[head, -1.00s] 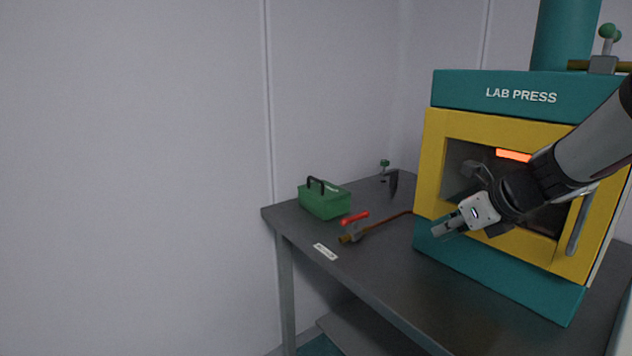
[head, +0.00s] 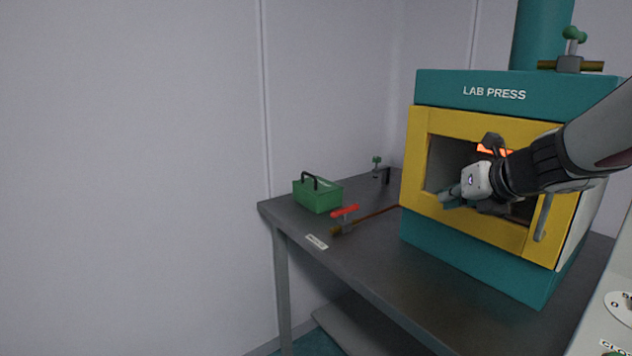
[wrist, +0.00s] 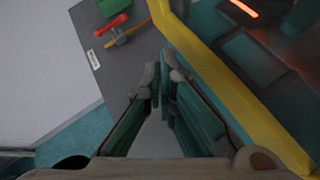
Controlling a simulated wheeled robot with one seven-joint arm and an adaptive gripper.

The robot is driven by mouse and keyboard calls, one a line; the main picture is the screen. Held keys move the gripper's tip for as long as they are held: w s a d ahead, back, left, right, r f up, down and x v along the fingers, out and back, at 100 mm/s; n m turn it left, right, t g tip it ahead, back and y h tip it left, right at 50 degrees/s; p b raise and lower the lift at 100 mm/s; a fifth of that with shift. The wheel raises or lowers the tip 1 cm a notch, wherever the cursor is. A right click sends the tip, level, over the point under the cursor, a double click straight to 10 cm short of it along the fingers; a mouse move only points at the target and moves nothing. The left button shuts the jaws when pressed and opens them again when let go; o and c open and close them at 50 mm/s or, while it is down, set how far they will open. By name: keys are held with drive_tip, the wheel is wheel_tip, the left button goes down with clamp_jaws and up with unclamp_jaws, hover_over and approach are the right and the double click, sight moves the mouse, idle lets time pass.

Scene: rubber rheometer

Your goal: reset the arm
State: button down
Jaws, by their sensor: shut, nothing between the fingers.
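My gripper (head: 451,196) is in front of the yellow-framed window of the lab press (head: 480,256), in the head view. Its fingers point to the left and it is clear of the bench. In the wrist view my gripper (wrist: 160,78) has its fingertips together with nothing between them. The yellow frame (wrist: 225,90) runs close by on the right there. My arm covers part of the window and the right side of the press.
The dark bench (head: 375,265) carries a green toolbox (head: 317,195), a red-handled valve (head: 345,211) on a thin pipe, and a small label (head: 316,242). A pale panel (head: 605,315) stands at the lower right. The bench's front middle is clear.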

drive_tip(key=s+d+r+m+t+h, duration=0.1)
drive_tip(key=s+d+r+m+h, duration=0.2)
drive_tip(key=m, duration=0.5)
drive_tip(key=s+d+r+m+t+h, duration=0.1)
drive_tip(key=s+r+m+h, duration=0.2)
drive_tip(key=r+m, duration=0.3)
drive_tip(key=s+f+m+g, duration=0.2)
drive_tip(key=s+f+m, duration=0.1)
drive_tip(key=s+m, duration=0.5)
drive_tip(key=s+a+f+m+g+y, duration=0.1)
drive_tip(key=s+a+f+m+g, duration=0.3)
drive_tip(key=s, duration=0.5)
drive_tip(key=s+a+f+m+g+y, duration=0.1)
drive_tip(key=s+a+f+m+g, duration=0.15)
drive_tip(key=s+f+m, duration=0.4)
drive_tip(key=s+a+f+m+g+y, duration=0.1)
drive_tip(key=s+a+f+m+g, duration=0.2)
drive_tip(key=s, duration=0.7)
wheel_tip(320, 180, up, 16)
drive_tip(key=a+t+p, duration=0.1)
drive_tip(key=t+p, duration=0.1)
drive_tip(key=p, duration=1.2)
drive_tip(key=shift+t, duration=0.35)
